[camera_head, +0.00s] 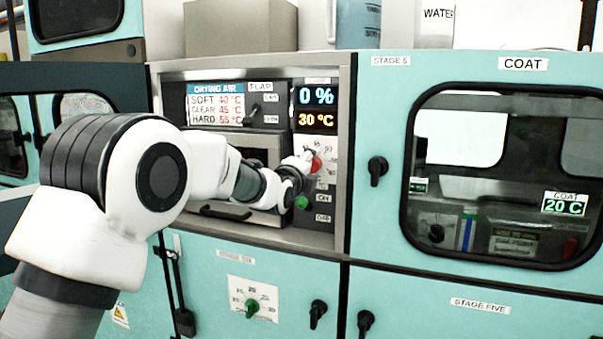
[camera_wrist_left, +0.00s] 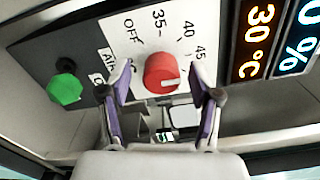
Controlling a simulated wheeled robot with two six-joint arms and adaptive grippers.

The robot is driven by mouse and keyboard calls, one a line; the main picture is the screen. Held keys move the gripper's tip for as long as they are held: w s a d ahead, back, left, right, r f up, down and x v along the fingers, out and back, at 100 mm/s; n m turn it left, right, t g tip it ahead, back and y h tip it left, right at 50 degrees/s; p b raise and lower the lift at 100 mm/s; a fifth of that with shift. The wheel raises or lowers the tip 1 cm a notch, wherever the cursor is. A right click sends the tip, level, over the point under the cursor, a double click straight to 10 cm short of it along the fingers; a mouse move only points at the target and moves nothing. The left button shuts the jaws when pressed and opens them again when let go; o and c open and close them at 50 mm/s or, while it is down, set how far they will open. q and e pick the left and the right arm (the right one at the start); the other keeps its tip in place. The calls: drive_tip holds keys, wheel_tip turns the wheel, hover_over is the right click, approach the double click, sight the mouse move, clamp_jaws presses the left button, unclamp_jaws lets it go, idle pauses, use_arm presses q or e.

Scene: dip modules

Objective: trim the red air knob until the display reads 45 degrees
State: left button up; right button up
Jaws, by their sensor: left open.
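The red air knob (camera_wrist_left: 164,73) sits on a white dial plate marked OFF, 35, 40 and 45 in the left wrist view. It also shows in the head view (camera_head: 316,164), partly behind my gripper. The temperature display (camera_head: 315,120) reads 30 °C, and it shows in the left wrist view (camera_wrist_left: 257,40) too. My left gripper (camera_wrist_left: 161,88) is open, with one finger on each side of the knob; I cannot tell whether they touch it. In the head view my left gripper (camera_head: 302,166) is at the panel. My right gripper is not in view.
A green knob (camera_head: 301,202) sits below the red knob. A blue display (camera_head: 315,96) above reads 0 %. A DRYING AIR card (camera_head: 216,103) lists SOFT 40, CLEAR 45, HARD 55 °C. The panel's metal frame (camera_head: 344,150) borders the right side. A black handle (camera_head: 377,170) projects beyond it.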

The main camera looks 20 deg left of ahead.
use_arm(q)
drive_tip(key=s, duration=1)
drive_tip(key=shift+s+a, duration=0.15)
drive_tip(key=shift+s, duration=0.1)
drive_tip(key=s+f+n+g, duration=0.3)
drive_tip(key=s+f, duration=0.1)
drive_tip(key=f, duration=0.9)
drive_tip(key=s+f+n+g, duration=0.3)
drive_tip(key=f+n, duration=0.1)
drive_tip(key=f, duration=0.9)
drive_tip(key=s+f+n+g, duration=0.3)
drive_tip(key=s+f, duration=0.1)
drive_tip(key=f, duration=1)
drive_tip(key=s+f+n+g, duration=0.3)
drive_tip(key=s+f, duration=0.3)
drive_tip(key=s, duration=0.5)
drive_tip(key=s+f+n+g, duration=0.3)
drive_tip(key=s+f+n, duration=0.2)
drive_tip(key=s, duration=0.6)
drive_tip(key=s+f+n+g, duration=0.3)
drive_tip(key=s+f+n, duration=0.1)
drive_tip(key=s+f, duration=0.5)
drive_tip(key=shift+s+a+y, duration=0.3)
drive_tip(key=shift+s+a, duration=0.1)
drive_tip(key=shift+s, duration=0.7)
